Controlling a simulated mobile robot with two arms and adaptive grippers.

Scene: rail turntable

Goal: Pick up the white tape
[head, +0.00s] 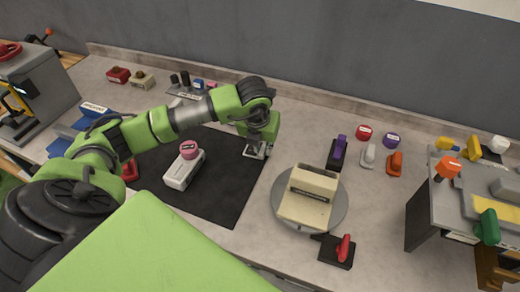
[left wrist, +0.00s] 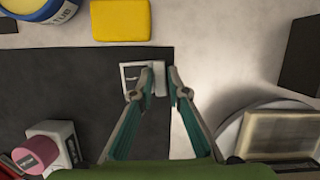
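A white round-topped piece (head: 499,144) that may be the white tape stands at the far right of the head view; I cannot read a label on it. My left gripper (head: 257,150) is low over the right edge of the black mat, far to the left of that piece. My right gripper is out of view.
A round turntable (head: 335,214) bearing a cream box (head: 308,196) stands right of the mat (head: 225,175). A pink roll (head: 189,149) sits on a white device (head: 182,172). Red (head: 364,132) and purple (head: 391,139) rolls stand behind. A grey machine (head: 425,215) blocks the right.

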